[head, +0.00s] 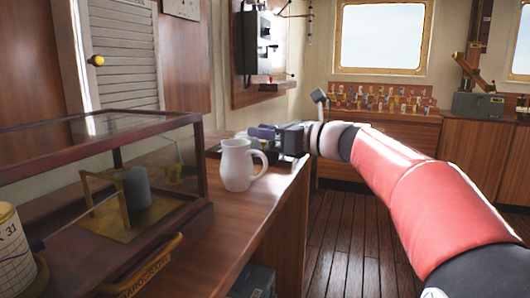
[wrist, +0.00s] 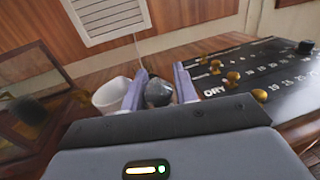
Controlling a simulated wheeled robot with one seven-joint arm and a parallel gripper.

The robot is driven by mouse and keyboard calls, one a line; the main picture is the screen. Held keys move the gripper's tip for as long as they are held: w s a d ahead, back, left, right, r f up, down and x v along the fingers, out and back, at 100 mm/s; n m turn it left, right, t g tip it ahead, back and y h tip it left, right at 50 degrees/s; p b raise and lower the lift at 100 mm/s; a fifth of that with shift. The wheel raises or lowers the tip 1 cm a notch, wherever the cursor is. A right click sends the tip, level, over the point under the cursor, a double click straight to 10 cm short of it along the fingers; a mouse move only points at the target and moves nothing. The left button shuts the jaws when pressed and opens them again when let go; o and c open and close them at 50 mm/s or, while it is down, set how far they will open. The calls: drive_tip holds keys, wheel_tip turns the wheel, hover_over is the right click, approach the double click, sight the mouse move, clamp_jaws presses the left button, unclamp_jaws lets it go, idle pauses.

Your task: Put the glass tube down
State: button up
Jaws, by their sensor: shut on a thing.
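My gripper (head: 262,132) is at the end of my outstretched arm, over the counter just behind and right of the white mug. In the wrist view its two fingers (wrist: 160,88) are closed around a dark grey, rounded, shiny thing (wrist: 158,93), which I take to be the glass tube seen end-on. Its length and lower end are hidden, so I cannot tell whether it touches the counter. In the head view I cannot make the tube out behind the mug and gripper.
The white mug (head: 237,166) stands close by; it also shows left of the fingers in the wrist view (wrist: 110,97). A black panel with brass knobs (wrist: 232,76) lies right of the fingers. A glass-sided case (head: 190,196) stands at left. The front counter (head: 225,235) is bare.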

drive_tip(key=shift+f+b, duration=0.3)
drive_tip(key=shift+f, duration=1.6)
drive_tip(key=shift+f, duration=0.1)
drive_tip(key=o, duration=1.1)
drive_tip(key=shift+c, duration=0.2)
drive_tip(key=shift+d, duration=0.1)
drive_tip(key=v, duration=1.2)
drive_tip(key=shift+b, duration=0.4)
